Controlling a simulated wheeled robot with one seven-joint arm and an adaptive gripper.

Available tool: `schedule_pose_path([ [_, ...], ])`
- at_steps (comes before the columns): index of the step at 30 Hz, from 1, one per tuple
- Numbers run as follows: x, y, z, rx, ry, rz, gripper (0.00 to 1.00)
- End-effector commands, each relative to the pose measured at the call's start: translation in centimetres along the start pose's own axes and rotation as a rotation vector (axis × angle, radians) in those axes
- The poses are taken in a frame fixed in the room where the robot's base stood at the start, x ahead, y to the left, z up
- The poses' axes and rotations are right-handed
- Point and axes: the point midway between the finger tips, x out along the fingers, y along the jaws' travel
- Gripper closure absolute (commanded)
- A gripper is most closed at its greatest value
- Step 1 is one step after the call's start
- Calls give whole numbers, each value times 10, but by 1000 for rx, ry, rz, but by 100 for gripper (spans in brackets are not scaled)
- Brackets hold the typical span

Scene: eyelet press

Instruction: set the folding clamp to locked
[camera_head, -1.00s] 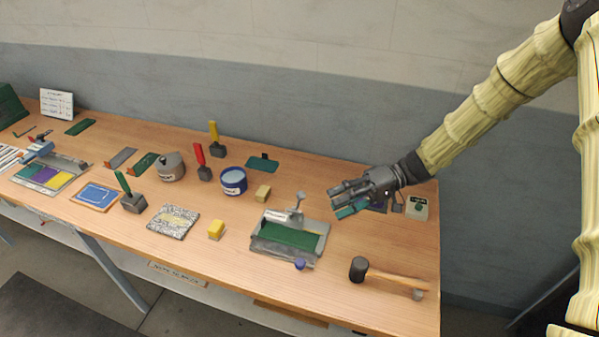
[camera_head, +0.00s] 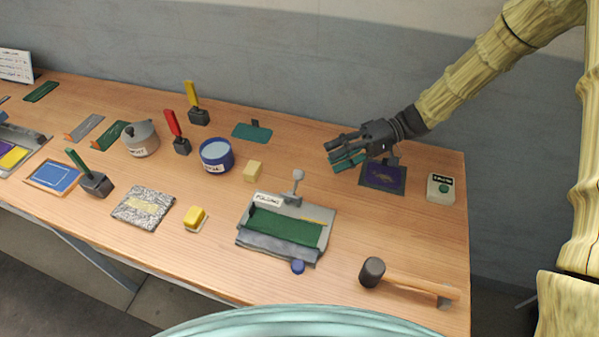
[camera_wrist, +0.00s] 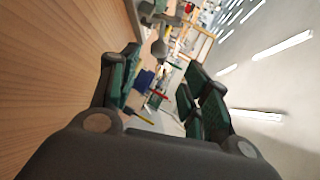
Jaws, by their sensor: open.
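The folding clamp (camera_head: 326,232) is a grey tray-like frame with a green bed and a white label reading roughly "FOLDING". A lever with a pale round knob (camera_head: 298,175) stands upright at its back edge. A blue knob (camera_head: 297,267) sits at its front right. My gripper (camera_head: 338,152) is open and empty, above the table behind and to the right of the clamp, clear of the lever. In the wrist view its spread fingers (camera_wrist: 158,88) look sideways along the table. A grey ball shape lies beyond them; I cannot tell whether it is the lever knob.
A mallet (camera_head: 410,285) lies right of the clamp. A dark mat (camera_head: 383,177) and a box with a green button (camera_head: 441,188) are at the back right. Yellow blocks, a blue tin (camera_head: 216,155) and several handled tools stand to the left.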

Motion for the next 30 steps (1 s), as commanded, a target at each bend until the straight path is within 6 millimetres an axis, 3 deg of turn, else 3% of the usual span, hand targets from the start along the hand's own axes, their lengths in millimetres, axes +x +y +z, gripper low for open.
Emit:
schedule_pose_path([
  [8,11,2,2,1,2,0,53],
  [24,82,2,2,1,2,2,53],
  [30,99,3,1,1,4,1,53],
])
